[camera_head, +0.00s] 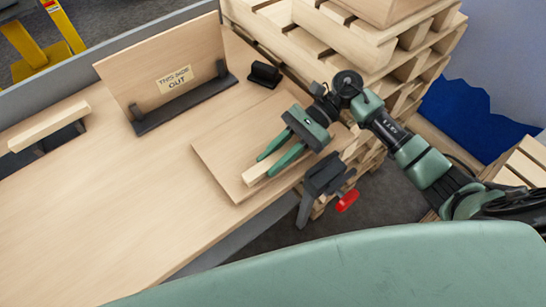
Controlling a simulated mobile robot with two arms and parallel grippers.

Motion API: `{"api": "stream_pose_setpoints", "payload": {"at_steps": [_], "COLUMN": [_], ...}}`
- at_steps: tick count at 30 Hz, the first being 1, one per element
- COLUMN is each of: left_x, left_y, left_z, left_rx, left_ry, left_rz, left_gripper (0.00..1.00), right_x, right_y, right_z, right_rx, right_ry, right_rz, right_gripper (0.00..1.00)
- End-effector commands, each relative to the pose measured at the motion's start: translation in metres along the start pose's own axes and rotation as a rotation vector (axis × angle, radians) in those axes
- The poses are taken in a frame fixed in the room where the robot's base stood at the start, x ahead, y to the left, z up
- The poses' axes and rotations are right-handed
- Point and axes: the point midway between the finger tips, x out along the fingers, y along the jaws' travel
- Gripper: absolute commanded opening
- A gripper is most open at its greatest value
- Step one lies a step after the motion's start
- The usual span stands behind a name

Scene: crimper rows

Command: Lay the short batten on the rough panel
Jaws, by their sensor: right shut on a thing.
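A flat wooden panel (222,172) lies on the workbench near its front right edge. I take it for the rough panel, though its texture is too fine to tell. My right gripper (267,166) is above this panel, its green fingers pointing down and left. It is shut on a short pale batten (254,174), whose lower end shows past the fingertips. The batten is over the panel; I cannot tell if it touches it. The rest of the batten is partly hidden by the fingers. My left gripper is not in view.
An upright board marked "THIS SIDE OUT" (150,72) stands in a dark holder (185,105). Another pale batten (48,127) rests on dark supports at left. A red-handled clamp (323,178) sits at the bench edge. Stacked pallets (350,45) stand behind. The bench's middle (120,200) is clear.

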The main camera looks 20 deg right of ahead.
Motion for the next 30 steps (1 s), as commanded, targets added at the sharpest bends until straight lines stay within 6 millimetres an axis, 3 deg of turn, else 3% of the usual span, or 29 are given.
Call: {"api": "stream_pose_setpoints", "payload": {"at_steps": [4, 5, 7, 20, 23, 30], "left_x": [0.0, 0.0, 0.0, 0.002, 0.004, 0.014], "left_y": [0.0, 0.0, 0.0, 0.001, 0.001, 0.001], "left_z": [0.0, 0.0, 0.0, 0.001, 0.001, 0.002], "left_rx": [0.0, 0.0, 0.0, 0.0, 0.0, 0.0], "left_ry": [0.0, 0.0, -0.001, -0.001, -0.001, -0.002], "left_rz": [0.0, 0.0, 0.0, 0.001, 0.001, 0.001], "left_gripper": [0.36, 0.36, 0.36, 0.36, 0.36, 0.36], "right_x": [0.0, 0.0, 0.0, -0.003, -0.008, -0.029], "right_y": [0.0, 0.0, 0.0, -0.001, -0.001, -0.001], "right_z": [0.0, 0.0, 0.0, 0.005, 0.017, 0.068], "right_rx": [0.0, 0.0, 0.0, -0.002, -0.005, -0.008], "right_ry": [0.0, 0.0, 0.0, 0.001, 0.002, 0.003], "right_rz": [0.0, 0.0, 0.0, -0.001, -0.002, -0.002], "right_gripper": [0.0, 0.3, 0.5, 0.5, 0.5, 0.5]}}
